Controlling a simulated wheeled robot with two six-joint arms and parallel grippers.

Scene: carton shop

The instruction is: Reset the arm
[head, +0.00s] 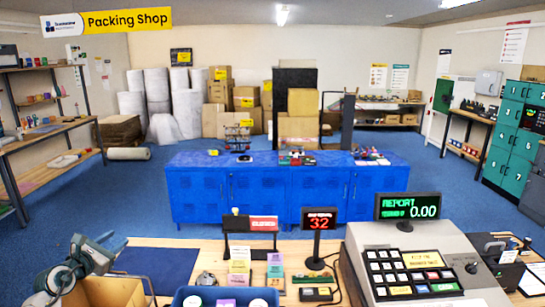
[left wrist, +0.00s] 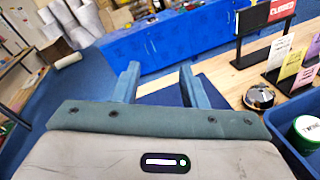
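My left arm comes in at the lower left of the head view, with its gripper (head: 112,242) raised over the left end of the wooden counter (head: 330,248). In the left wrist view, the two blue-grey fingers of this gripper (left wrist: 159,70) stand apart with nothing between them, so it is open and empty. The blue mat (head: 155,263) lies on the counter to the right of the gripper in the head view. My right arm and gripper are not in view.
An open cardboard box (head: 105,291) is beside my left arm. A blue bin (head: 180,297) with white-lidded tubs, a bell (head: 206,278), card stacks (head: 239,262), a red-digit display (head: 319,220) and a cash register (head: 410,255) crowd the counter. Blue cabinets (head: 290,200) stand beyond.

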